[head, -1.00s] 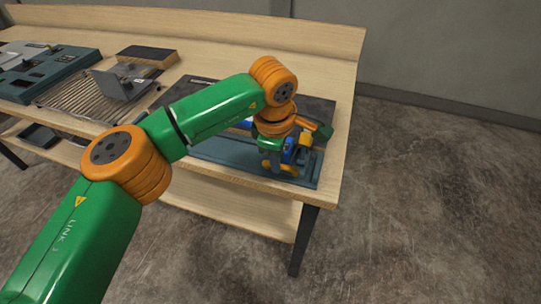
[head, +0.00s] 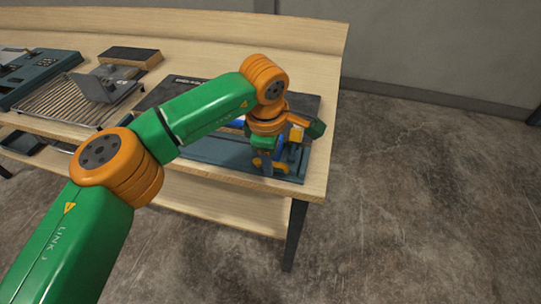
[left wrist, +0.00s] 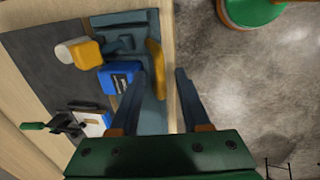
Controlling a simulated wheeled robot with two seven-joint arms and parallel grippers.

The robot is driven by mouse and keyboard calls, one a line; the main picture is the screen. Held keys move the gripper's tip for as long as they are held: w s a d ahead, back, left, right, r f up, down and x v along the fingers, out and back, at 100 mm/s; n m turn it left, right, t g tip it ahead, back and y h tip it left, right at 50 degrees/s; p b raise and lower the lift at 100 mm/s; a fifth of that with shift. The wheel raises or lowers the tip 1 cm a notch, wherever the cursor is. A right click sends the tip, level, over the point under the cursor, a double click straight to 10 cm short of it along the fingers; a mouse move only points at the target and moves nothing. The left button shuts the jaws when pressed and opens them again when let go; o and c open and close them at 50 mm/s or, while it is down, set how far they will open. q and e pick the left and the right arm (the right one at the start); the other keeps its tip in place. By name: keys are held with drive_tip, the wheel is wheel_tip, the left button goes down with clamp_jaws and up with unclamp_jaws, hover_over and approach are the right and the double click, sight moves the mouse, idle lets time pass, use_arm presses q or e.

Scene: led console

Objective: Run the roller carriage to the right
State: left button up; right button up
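A blue block with a dark label (left wrist: 120,78), which looks like the carriage, sits on a teal base (left wrist: 152,118) in the left wrist view. A yellow block (left wrist: 87,53) and a pale cylinder (left wrist: 66,51) are beside it, and a curved yellow piece (left wrist: 155,68) stands near the base's edge. My left gripper (left wrist: 160,74) is open. My right gripper is out of view.
The unit stands at the right end of a wooden table (head: 310,165). A slatted rack with a grey bracket (head: 92,88), a brown-sided box (head: 130,57) and a teal console (head: 35,80) lie to the left. The floor right of the table (head: 430,190) is clear.

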use_arm(q)
wheel_tip(320, 180, up, 7)
drive_tip(key=s+b, duration=0.1)
drive_tip(key=shift+s+a, duration=0.15)
drive_tip(key=shift+a, duration=0.05)
